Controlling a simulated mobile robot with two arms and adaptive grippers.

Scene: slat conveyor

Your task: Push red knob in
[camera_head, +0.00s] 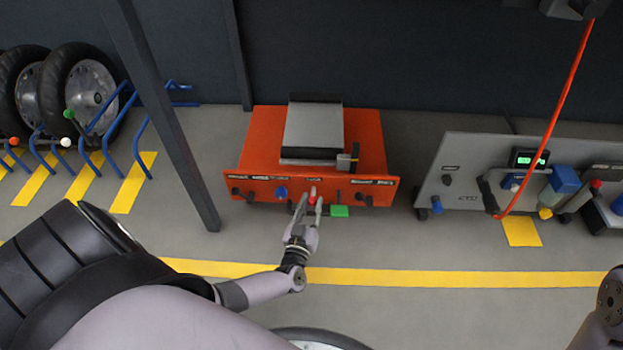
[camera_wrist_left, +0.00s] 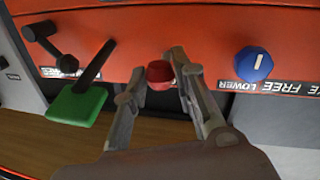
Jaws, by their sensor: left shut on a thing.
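The red knob (camera_head: 312,192) is on the front panel of the orange machine (camera_head: 262,140). It also shows in the left wrist view (camera_wrist_left: 160,73), between the fingers. My left gripper (camera_head: 309,201) reaches the panel from the front, with one finger on each side of the knob. In the wrist view, the left gripper (camera_wrist_left: 157,70) is shut on the knob at its fingertips. Part of the knob is hidden by the fingers.
Beside the red knob are a blue knob (camera_wrist_left: 253,64), a green pedal (camera_wrist_left: 76,106) and black levers (camera_wrist_left: 50,45). A grey machine (camera_head: 455,165) with a red hose (camera_head: 560,105) stands to the right. A dark post (camera_head: 165,115) rises left.

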